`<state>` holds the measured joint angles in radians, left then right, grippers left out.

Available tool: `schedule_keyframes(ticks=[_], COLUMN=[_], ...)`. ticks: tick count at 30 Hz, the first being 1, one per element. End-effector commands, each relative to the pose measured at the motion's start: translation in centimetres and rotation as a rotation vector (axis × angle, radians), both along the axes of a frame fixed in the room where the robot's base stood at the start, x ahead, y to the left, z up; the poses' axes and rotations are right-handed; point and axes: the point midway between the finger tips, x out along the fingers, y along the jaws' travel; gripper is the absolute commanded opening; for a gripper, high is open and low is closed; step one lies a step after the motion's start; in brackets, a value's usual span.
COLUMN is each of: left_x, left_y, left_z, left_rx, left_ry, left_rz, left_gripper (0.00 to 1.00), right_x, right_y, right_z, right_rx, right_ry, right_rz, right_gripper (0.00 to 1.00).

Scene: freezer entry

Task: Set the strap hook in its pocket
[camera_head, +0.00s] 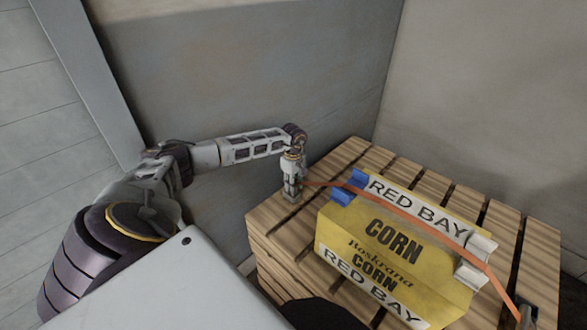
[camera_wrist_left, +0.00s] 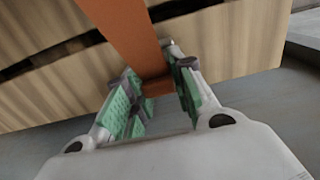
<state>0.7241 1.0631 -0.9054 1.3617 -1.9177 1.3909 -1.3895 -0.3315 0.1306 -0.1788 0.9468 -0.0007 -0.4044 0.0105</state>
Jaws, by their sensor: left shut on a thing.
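My left gripper (camera_head: 291,192) is at the far left corner of the pallet, low over the slats, and is shut on the strap hook at the end of the orange strap. In the left wrist view, the green-padded fingers (camera_wrist_left: 155,100) stand either side of the strap's end (camera_wrist_left: 155,85); the hook itself is mostly hidden. The orange strap (camera_head: 400,212) runs from the gripper over the yellow corn carton (camera_head: 392,246) to the pallet's right front. I cannot make out the pocket. My right gripper is not in view.
The wooden pallet (camera_head: 275,218) stands near grey walls. A blue corner guard (camera_head: 349,186) and white guards (camera_head: 482,245) sit on the carton's edges. A small metal fitting (camera_head: 526,314) is at the strap's right end. Slat gaps show in the pallet top.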

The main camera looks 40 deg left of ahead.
Motion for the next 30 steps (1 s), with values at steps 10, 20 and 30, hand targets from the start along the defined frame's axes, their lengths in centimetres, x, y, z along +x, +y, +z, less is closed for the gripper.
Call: schedule_keyframes(ticks=[10,20,30], left_x=[0.03,0.03,-0.01], left_y=[0.00,-0.01,0.00], left_z=[-0.33,-0.40,-0.40], left_rx=[0.000,0.000,0.000], left_ry=[-0.001,-0.001,0.000], left_rz=[0.000,0.000,0.000], left_gripper=[0.00,0.50,0.50], right_x=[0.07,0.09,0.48], right_y=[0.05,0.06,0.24], right_z=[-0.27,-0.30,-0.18], right_rx=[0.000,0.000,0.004], right_ry=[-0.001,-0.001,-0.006], right_rz=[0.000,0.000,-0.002], right_gripper=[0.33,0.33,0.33])
